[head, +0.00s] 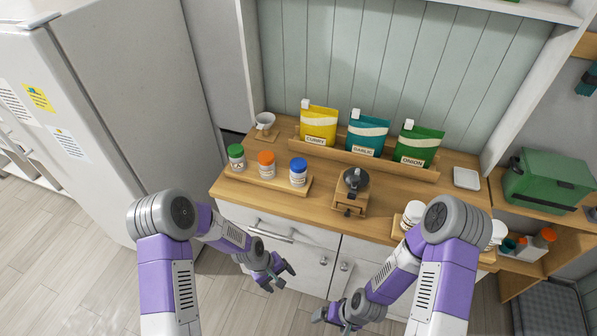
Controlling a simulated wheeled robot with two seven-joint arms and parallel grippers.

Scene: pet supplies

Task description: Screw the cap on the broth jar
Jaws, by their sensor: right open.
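Jars with green (236,157), orange (266,165) and blue (298,172) caps stand upright on a wooden tray (285,184) at the counter's left. A pale jar (412,214) stands at the right, partly hidden by my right arm, and another pale jar (497,233) shows to the right of that arm. The labels are too small to read, so I cannot tell which is the broth jar, and no loose cap is clear. My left gripper (281,276) is open and empty in front of the cabinet. My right gripper (326,319) is open, low before the cabinet.
A wooden grinder (351,190) stands mid-counter. Yellow (318,124), teal (366,136) and green (418,147) bags stand in a wooden rack behind. A green box (546,180) sits on the side shelf.

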